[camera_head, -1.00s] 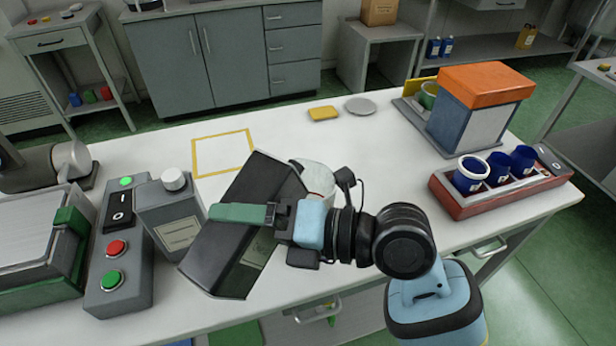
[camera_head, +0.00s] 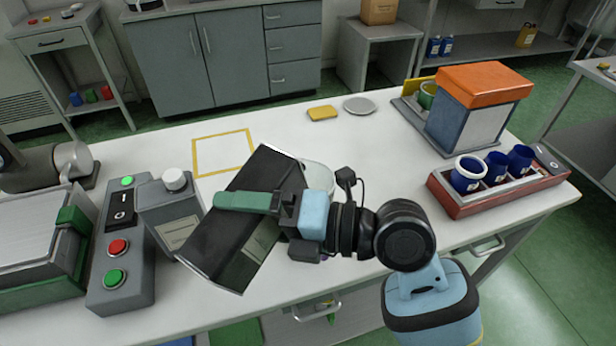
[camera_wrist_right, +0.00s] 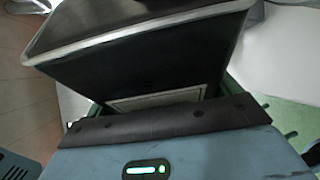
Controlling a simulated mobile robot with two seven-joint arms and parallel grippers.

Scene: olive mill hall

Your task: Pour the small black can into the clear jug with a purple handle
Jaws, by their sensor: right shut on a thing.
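The small black can (camera_head: 232,235) is a dark, box-shaped can with a pale label, held tilted above the table in the head view. My right gripper (camera_head: 248,203) is shut on it, with green fingers across its side. The can's dark side and metal-coloured rim also fill the upper part of the right wrist view (camera_wrist_right: 150,70). A clear, whitish rounded vessel, apparently the jug (camera_head: 318,176), stands right behind the can and gripper. Most of it is hidden; a speck of purple shows below the gripper. I cannot see whether anything flows. My left gripper is out of view.
A grey container with a white knob (camera_head: 172,220) and a button box (camera_head: 120,255) stand close left of the can. A red tray (camera_head: 500,195) with blue cups and an orange-topped machine (camera_head: 480,110) are at the right. A yellow outlined square (camera_head: 222,153) is empty.

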